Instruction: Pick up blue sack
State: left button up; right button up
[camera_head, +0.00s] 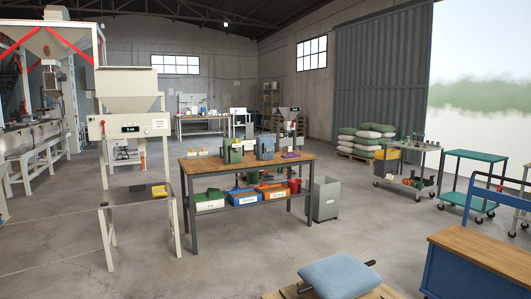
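A blue sack (341,276) lies at the bottom of the head view, right of centre. It looks like a plump pillow. It rests on a wooden pallet (279,294), of which only slats beside it show. A dark bar or handle sticks out near its upper right edge; I cannot tell what it belongs to. The sack's lower edge is cut off by the frame. Neither of my grippers shows in this view.
A blue cabinet with a wooden top (480,252) stands right of the sack. A workbench (247,166) with bins stands ahead. Carts (407,172) and stacked green and white sacks (367,139) are at the back right. The floor left of the sack is clear.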

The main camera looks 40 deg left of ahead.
aim_at(264, 148)
jog(key=i+j+u, duration=0.25)
jog(key=j, duration=0.15)
jog(key=i+j+u, duration=0.2)
jog(key=j, duration=0.15)
jog(key=i+j+u, duration=0.75)
jog(key=u, duration=0.25)
jog(key=i+u, duration=0.5)
jog(key=i+z, duration=0.1)
jog(key=i, duration=0.4)
jog(key=i+j+z, duration=0.15)
jog(key=i, duration=0.4)
jog(key=i+j+z, duration=0.1)
jog(key=i, duration=0.4)
jog(key=i+j+z, duration=0.1)
jog(key=i, duration=0.4)
